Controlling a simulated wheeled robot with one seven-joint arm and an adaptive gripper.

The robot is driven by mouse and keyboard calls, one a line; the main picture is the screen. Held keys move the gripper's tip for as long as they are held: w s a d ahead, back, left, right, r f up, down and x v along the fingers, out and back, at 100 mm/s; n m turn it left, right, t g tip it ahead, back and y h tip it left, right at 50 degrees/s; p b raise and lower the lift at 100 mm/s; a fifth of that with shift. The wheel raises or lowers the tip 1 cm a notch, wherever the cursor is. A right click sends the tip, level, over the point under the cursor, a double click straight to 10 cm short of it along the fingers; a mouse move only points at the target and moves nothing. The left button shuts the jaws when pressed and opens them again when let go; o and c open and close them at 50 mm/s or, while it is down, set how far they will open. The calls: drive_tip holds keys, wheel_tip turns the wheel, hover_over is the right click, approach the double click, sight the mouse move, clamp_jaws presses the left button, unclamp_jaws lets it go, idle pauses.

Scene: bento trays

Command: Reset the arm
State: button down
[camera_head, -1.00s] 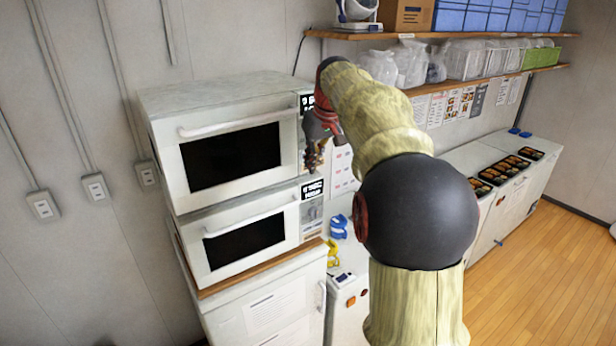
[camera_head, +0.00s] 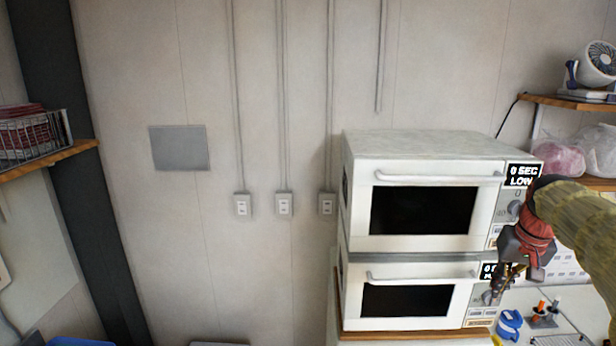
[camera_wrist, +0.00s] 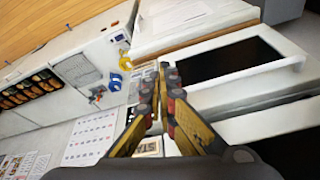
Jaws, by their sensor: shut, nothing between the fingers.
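My gripper (camera_head: 501,287) is in front of the right side of the two stacked white microwaves, near their control panels. It is shut and empty. In the wrist view its two yellow and black fingers (camera_wrist: 163,100) point toward the counter and the lower microwave. My arm, in a pale yellow cover, comes in from the right edge of the head view. I cannot tell whether the fingertips touch the lower microwave's panel.
The upper microwave (camera_head: 485,213) and lower microwave (camera_head: 445,303) both have closed doors. A blue object (camera_head: 509,324) lies on the counter to their right. A shelf (camera_head: 570,103) with a fan (camera_head: 600,62) hangs above. Bento trays (camera_wrist: 30,88) show in the wrist view.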

drive_tip(key=s+a+f+n+t+b, duration=0.1)
drive_tip(key=s+a+f+n+b, duration=0.1)
drive_tip(key=s+a+f+b, duration=0.9)
drive_tip(key=s+a+f+n+t+y+b, duration=0.1)
drive_tip(key=s+a+f+n+b, duration=0.1)
drive_tip(key=s+a+f+b, duration=1)
drive_tip(key=a+f+b, duration=0.1)
drive_tip(key=a+f, duration=0.4)
drive_tip(key=f, duration=0.4)
drive_tip(key=shift+a+n, duration=0.3)
drive_tip(key=shift+n, duration=0.1)
